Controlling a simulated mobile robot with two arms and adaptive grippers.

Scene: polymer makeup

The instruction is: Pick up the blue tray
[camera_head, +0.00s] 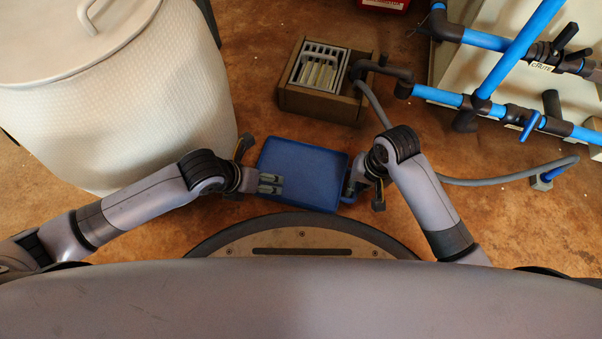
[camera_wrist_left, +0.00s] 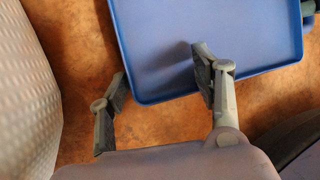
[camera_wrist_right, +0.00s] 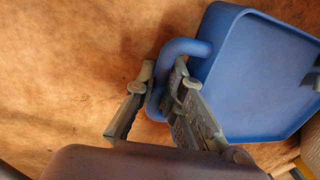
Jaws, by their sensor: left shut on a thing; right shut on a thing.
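The blue tray (camera_head: 305,165) is a shallow rectangular tray with raised rims, low in front of my base, between my two grippers. My left gripper (camera_head: 262,183) is at its left edge, shut on the tray. In the left wrist view, one finger lies over the tray (camera_wrist_left: 240,35) and the other is outside its rim; the exact contact is not clear. My right gripper (camera_head: 356,188) is at the right edge. In the right wrist view, its fingers (camera_wrist_right: 160,95) are shut around the tray's looped blue handle (camera_wrist_right: 185,48). I cannot tell whether the tray is clear of the floor.
A large white lidded container (camera_head: 120,110) stands close to my left arm. A brown box with pale slotted contents (camera_head: 318,100) is just beyond the tray. Blue pipes (camera_head: 510,60) and a grey hose (camera_head: 470,182) are at the right. Brown floor (camera_head: 255,55) is open behind.

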